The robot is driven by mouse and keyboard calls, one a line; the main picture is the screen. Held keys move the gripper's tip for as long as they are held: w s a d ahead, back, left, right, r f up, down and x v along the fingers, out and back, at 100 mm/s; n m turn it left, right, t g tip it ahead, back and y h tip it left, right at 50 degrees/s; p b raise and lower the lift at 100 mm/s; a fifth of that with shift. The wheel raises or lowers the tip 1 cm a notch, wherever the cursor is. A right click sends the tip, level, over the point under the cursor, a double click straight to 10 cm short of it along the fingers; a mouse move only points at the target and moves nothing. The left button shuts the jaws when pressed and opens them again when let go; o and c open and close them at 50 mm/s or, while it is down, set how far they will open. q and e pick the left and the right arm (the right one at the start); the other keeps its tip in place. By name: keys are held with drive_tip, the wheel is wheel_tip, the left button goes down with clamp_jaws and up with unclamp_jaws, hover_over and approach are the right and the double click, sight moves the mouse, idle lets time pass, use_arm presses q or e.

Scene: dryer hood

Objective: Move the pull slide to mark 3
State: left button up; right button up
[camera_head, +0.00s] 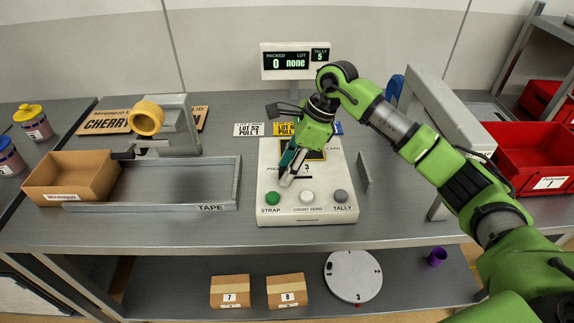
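The white control console (265,211) stands on the bench in the middle. A "PULL" label, partly covered, and a figure 3 show on its upper face by a dark slot line. The pull slide itself I cannot make out clearly; my gripper covers that part. My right gripper (289,172) reaches down over the console's left half, its fingertips just above the green STRAP button and at the left of the slot. Whether its fingers are open or shut, or touch the slide, I cannot tell. My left gripper is not in view.
Green STRAP (272,198), white COUNT ZERO (307,197) and grey TALLY (341,196) buttons line the console's front. A display (295,61) behind reads packed 0, lot none, tally 5. A tape tray (233,185) lies left; a grey arch (448,118) stands right.

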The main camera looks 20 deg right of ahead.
sight(306, 177)
clamp_jaws()
drive_tip(key=d+b, duration=0.1)
drive_tip(key=d, duration=0.1)
drive_tip(key=s+d, duration=0.1)
drive_tip(key=d+b, duration=0.1)
drive_tip(key=d, duration=0.1)
drive_tip(key=shift+s+d+f+b, duration=0.15)
drive_tip(key=shift+s+d+b, duration=0.15)
drive_tip(key=shift+b, duration=0.05)
drive_tip(key=shift+s+d, duration=0.15)
drive_tip(key=shift+d, duration=0.2)
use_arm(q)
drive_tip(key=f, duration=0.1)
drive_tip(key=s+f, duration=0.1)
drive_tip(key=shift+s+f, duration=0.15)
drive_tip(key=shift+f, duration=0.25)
use_arm(e)
drive_tip(key=shift+a, duration=0.1)
unclamp_jaws()
drive_tip(key=shift+d+r, duration=0.2)
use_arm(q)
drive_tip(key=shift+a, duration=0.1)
use_arm(e)
drive_tip(key=shift+r, duration=0.1)
